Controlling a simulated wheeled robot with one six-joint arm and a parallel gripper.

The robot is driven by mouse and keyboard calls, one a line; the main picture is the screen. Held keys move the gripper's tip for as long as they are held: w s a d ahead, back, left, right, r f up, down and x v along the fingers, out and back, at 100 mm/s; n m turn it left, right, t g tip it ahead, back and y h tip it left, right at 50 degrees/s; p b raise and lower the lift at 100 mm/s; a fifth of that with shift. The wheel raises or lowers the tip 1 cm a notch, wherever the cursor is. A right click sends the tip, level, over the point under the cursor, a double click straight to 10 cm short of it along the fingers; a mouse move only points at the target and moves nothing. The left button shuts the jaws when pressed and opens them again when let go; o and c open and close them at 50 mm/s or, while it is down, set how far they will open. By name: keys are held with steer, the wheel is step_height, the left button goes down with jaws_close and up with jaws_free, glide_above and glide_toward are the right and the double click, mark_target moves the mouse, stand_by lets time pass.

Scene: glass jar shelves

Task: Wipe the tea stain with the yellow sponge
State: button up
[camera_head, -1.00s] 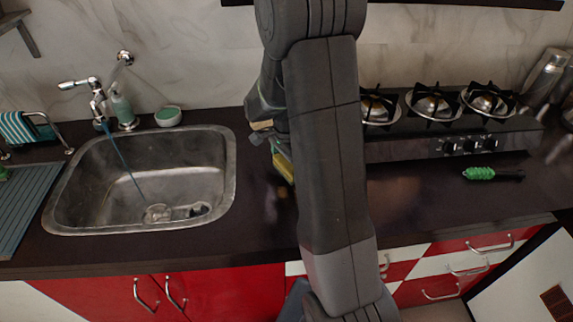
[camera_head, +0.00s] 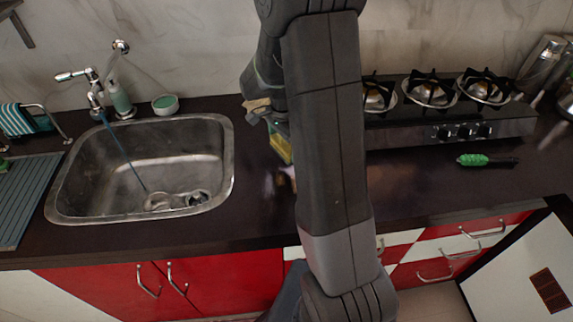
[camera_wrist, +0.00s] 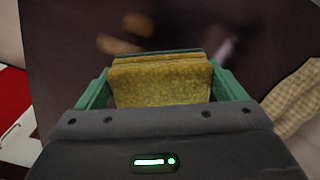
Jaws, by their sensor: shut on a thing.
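The yellow sponge (camera_wrist: 160,84) is held between the green fingers of my gripper (camera_wrist: 161,88) in the wrist view. In the head view a yellow edge of the sponge (camera_head: 281,149) shows left of my arm, over the dark counter right of the sink. My gripper (camera_head: 277,138) is partly hidden there by my arm. In the wrist view faint brownish blurred spots (camera_wrist: 110,45) lie on the counter beyond the sponge; I cannot tell whether they are the tea stain or reflections. I cannot tell whether the sponge touches the counter.
The sink (camera_head: 140,165) is on the left, with a faucet (camera_head: 95,92) and soap bottle (camera_head: 120,98). The stove (camera_head: 450,125) and a green brush (camera_head: 473,159) are on the right. A beige checked cloth (camera_wrist: 297,100) lies beside my gripper. The front counter strip is mostly clear.

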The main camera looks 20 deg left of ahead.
steer(key=s+d+b, duration=0.2)
steer(key=s+d, duration=0.1)
steer(key=s, duration=0.1)
steer(key=shift+s+d, duration=0.15)
steer(key=shift+d, duration=0.25)
steer(key=shift+f+b, duration=0.1)
steer(key=shift+b, duration=0.2)
steer(key=shift+f+b, duration=1.95)
steer(key=shift+f, duration=0.6)
steer(key=shift+w+a+p, duration=0.6)
steer(key=shift+w+a, duration=1.35)
steer(key=shift+w, duration=0.25)
steer(key=shift+f+b, duration=0.7)
steer(key=shift+f, duration=0.2)
